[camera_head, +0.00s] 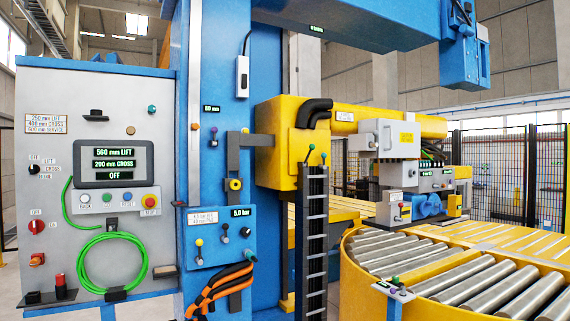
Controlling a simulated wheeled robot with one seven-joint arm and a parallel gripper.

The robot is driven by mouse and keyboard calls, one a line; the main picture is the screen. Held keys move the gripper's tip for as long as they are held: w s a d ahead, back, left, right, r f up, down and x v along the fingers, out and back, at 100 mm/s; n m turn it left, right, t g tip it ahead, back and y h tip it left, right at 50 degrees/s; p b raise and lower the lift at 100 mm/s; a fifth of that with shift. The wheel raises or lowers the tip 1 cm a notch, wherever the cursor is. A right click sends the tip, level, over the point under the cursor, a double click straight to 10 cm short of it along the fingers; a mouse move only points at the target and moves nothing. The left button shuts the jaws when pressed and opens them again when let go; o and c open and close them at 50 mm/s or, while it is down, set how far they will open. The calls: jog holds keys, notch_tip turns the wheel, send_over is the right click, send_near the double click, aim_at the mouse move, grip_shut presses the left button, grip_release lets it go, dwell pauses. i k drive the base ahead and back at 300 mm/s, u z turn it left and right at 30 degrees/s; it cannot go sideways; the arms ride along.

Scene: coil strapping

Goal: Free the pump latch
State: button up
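I cannot pick out the pump latch with certainty. A blue motor-like or pump-like unit (427,205) sits low on the machine head at right, beside a yellow block (454,206). A blue pneumatic panel (220,237) on the column carries several small levers and a display reading 5.0 bar. My gripper is not in view.
A grey control cabinet (60,160) with a screen (114,164), knobs and a coiled green hose (112,264) stands at left. Orange hoses (222,290) hang below the pneumatic panel. A yellow-rimmed roller table (372,290) fills the lower right. A blue beam (350,30) hangs overhead.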

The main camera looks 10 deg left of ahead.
aim_at(323, 155)
jog(key=u, duration=0.15)
jog(key=i, duration=0.6)
jog(key=z, duration=0.6)
jog(key=i, duration=2.7)
jog(key=u, duration=3.9)
